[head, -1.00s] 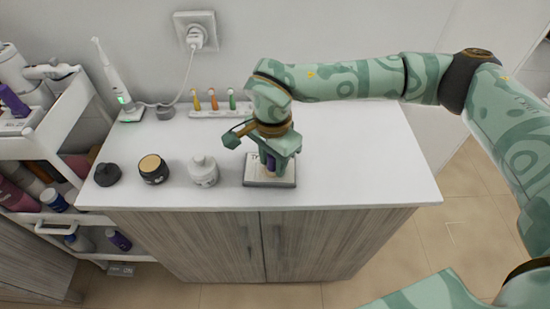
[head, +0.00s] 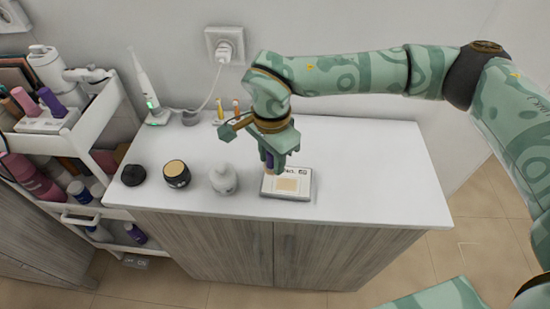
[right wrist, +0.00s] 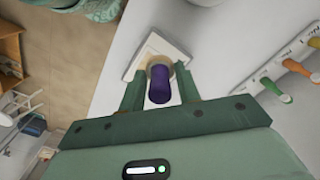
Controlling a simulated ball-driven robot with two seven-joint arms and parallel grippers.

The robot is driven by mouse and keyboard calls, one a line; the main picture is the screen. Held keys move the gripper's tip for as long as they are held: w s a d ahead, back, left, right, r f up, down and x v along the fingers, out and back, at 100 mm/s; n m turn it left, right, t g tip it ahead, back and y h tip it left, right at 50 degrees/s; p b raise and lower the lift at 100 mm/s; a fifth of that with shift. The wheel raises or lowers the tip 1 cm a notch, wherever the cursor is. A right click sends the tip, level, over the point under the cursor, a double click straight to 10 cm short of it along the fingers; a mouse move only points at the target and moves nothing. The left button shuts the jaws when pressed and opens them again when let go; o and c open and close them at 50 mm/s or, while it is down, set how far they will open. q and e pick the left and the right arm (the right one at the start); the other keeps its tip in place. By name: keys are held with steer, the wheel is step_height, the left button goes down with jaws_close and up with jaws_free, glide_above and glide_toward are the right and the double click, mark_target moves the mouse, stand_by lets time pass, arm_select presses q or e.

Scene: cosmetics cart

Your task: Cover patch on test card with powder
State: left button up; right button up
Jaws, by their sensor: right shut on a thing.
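The test card (head: 302,184) lies on the white counter top near its front edge, with a beige patch (head: 288,185) in its middle. It also shows in the right wrist view (right wrist: 143,53). My right gripper (head: 273,162) is shut on a purple-handled applicator (right wrist: 159,88) with a round beige end (right wrist: 160,67). It holds the applicator upright over the card's back left part. I cannot tell whether the beige end touches the card. An open black jar with a beige top (head: 176,168) stands to the left. My left gripper is not in view.
A white jar (head: 223,180) stands between the black jar and the card. A black lid (head: 133,175) lies at far left. Behind are an electric toothbrush (head: 143,85) and several brush heads (right wrist: 273,90). The counter right of the card is clear. A cart (head: 75,135) stands left.

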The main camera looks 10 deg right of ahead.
steer(key=shift+d+r+p, duration=0.1)
steer(key=shift+r+p, duration=0.65)
steer(key=shift+r, duration=0.6)
steer(key=shift+f, duration=0.15)
